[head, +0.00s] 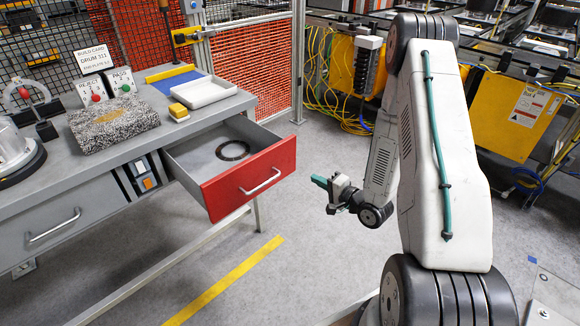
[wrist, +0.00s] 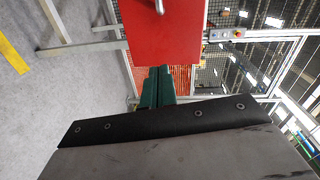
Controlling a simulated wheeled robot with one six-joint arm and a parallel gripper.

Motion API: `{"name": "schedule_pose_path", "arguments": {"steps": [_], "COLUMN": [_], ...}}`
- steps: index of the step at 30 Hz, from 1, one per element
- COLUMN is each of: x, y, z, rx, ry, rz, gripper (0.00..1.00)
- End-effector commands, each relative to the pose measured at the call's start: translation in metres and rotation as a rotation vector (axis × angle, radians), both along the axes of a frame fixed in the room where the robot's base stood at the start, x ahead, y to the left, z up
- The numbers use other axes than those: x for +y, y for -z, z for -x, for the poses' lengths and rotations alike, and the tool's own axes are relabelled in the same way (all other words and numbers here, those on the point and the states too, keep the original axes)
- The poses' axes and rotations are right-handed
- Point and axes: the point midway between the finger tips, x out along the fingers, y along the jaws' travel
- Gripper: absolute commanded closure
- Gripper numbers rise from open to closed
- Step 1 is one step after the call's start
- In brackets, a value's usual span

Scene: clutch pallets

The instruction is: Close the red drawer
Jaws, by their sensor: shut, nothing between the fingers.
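The red drawer (head: 245,182) stands pulled out from the grey workbench, with a dark ring (head: 233,150) lying inside it. Its red front has a silver bar handle (head: 260,182). My gripper (head: 320,182) is to the right of the drawer front, apart from it, with its green fingers shut and empty. In the wrist view the red front (wrist: 175,35) fills the top middle, just beyond the green fingertips (wrist: 158,72). Part of the handle (wrist: 159,6) shows at the top edge of that view.
The bench top holds a speckled block (head: 114,124), a white tray (head: 204,91) and a small yellow sponge-like piece (head: 179,112). A closed grey drawer (head: 60,222) is at the left. Orange mesh fencing (head: 250,65) stands behind. Floor around my gripper is clear.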

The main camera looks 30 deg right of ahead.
Motion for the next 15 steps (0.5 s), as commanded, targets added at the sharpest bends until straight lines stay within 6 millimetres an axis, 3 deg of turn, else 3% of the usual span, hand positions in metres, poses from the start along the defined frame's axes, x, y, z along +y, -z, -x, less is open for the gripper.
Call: {"name": "schedule_pose_path", "arguments": {"steps": [3, 7, 11, 15], "x": [0.0, 0.002, 0.007, 0.016], "y": [0.008, 0.009, 0.008, 0.008], "z": [0.012, 0.013, -0.002, -0.029], "rx": [-0.036, -0.055, -0.058, -0.059], "ry": [0.007, 0.008, 0.005, 0.005], "rz": [-0.105, -0.148, -0.15, -0.147], "gripper": [1.0, 1.0, 1.0, 1.0]}}
